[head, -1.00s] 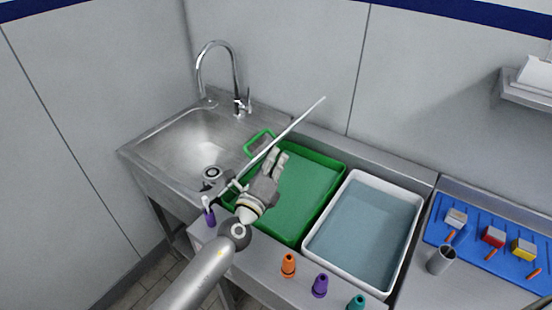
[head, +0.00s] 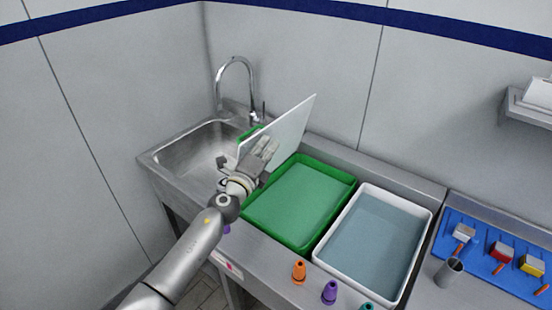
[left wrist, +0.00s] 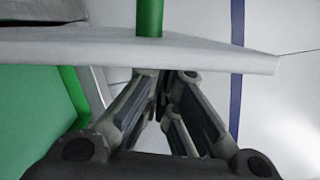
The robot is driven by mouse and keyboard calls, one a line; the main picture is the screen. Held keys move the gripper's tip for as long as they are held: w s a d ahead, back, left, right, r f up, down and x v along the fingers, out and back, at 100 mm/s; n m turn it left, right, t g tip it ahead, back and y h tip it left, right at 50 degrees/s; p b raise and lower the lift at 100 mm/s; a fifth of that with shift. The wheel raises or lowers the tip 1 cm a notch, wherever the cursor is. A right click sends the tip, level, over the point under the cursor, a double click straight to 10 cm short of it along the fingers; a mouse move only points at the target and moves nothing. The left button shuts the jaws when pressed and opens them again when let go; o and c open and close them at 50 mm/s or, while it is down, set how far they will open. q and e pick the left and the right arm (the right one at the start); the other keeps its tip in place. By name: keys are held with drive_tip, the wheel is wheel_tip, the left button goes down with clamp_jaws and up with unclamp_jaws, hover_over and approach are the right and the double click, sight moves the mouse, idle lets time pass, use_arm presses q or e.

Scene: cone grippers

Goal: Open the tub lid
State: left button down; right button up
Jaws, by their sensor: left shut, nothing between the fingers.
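The tub lid (head: 291,125) is a thin pale panel standing steeply tilted along the left side of the green tub (head: 301,243), which is open with green contents showing. The lid's green handle (head: 250,131) shows partly behind its far face. My left gripper (head: 270,148) is shut and empty, in front of the lid's tub-side face, with its fingertips at or very near it. In the left wrist view the lid (left wrist: 215,57) is a pale slab just past the fingertips (left wrist: 163,76), with the green handle (left wrist: 149,17) beyond; contact is unclear. My right gripper is out of view.
A steel sink (head: 190,150) with a tall faucet (head: 235,70) lies left of the tub. A white tub of bluish water (head: 370,245) stands to its right. Orange (head: 299,272) and purple (head: 329,292) cones line the front edge.

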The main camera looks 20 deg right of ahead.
sight(256, 137)
use_arm(q)
drive_tip(key=w, duration=0.1)
drive_tip(key=w+a, duration=0.1)
drive_tip(key=w, duration=0.1)
drive_tip(key=shift+a+r+b, duration=0.3)
drive_tip(key=shift+r, duration=0.05)
drive_tip(key=shift+w+a+r, duration=0.2)
drive_tip(key=shift+a, duration=0.05)
drive_tip(key=shift+a, duration=0.1)
